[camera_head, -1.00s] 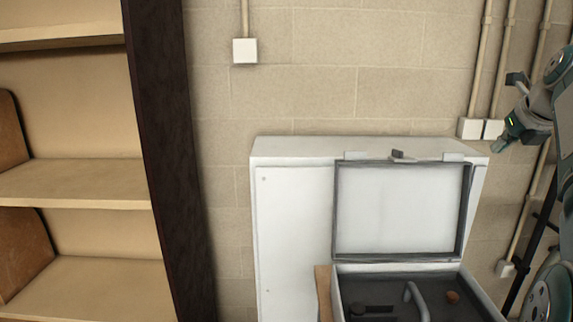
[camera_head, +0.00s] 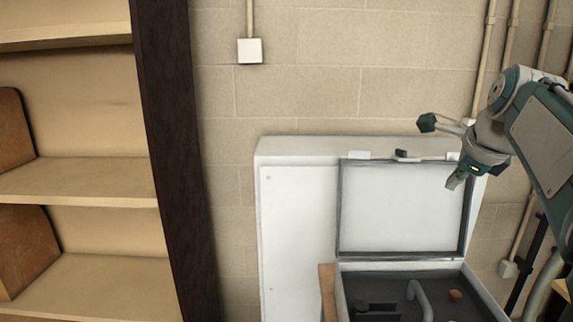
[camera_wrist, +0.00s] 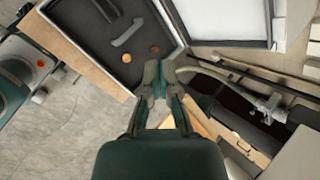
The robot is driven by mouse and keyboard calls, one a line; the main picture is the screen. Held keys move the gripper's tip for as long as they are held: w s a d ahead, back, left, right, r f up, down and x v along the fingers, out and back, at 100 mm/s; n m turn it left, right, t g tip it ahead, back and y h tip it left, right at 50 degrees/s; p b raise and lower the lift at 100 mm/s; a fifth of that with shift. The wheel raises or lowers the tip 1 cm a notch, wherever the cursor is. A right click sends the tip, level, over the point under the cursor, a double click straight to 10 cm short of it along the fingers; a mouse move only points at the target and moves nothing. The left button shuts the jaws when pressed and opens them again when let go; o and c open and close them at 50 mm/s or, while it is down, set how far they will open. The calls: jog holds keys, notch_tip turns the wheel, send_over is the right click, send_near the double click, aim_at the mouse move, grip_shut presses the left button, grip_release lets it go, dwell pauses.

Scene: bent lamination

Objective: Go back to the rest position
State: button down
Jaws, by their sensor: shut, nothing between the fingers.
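My gripper (camera_head: 455,183) hangs at the upper right in the head view, in front of the right edge of the open case's raised lid (camera_head: 400,208). In the wrist view my gripper (camera_wrist: 161,77) has its fingers together and nothing between them. The open case (camera_head: 480,290) lies below it, with a dark inside. A grey curved handle (camera_head: 419,298), a small orange-brown round piece (camera_head: 455,296) and a dark part (camera_head: 375,306) are in the case. The handle also shows in the wrist view (camera_wrist: 128,32).
A white cabinet (camera_head: 295,220) stands behind the case against the block wall. A wooden shelf unit (camera_head: 75,185) with a dark side post (camera_head: 170,130) fills the left. Pipes (camera_head: 482,50) run down the wall at right. The wrist view shows grey floor (camera_wrist: 60,130) at left.

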jog(key=s+a+f+n, duration=0.7)
jog(key=s+f+n, duration=0.4)
jog(key=n, duration=0.1)
jog(key=s+a+f+n+g, duration=0.1)
jog(key=s+a+f+n, duration=0.6)
jog(key=s+f+n, duration=0.4)
jog(key=shift+f+n, duration=0.35)
jog(key=shift+n, duration=0.25)
jog(key=shift+w+d, duration=0.1)
jog(key=shift+d, duration=0.05)
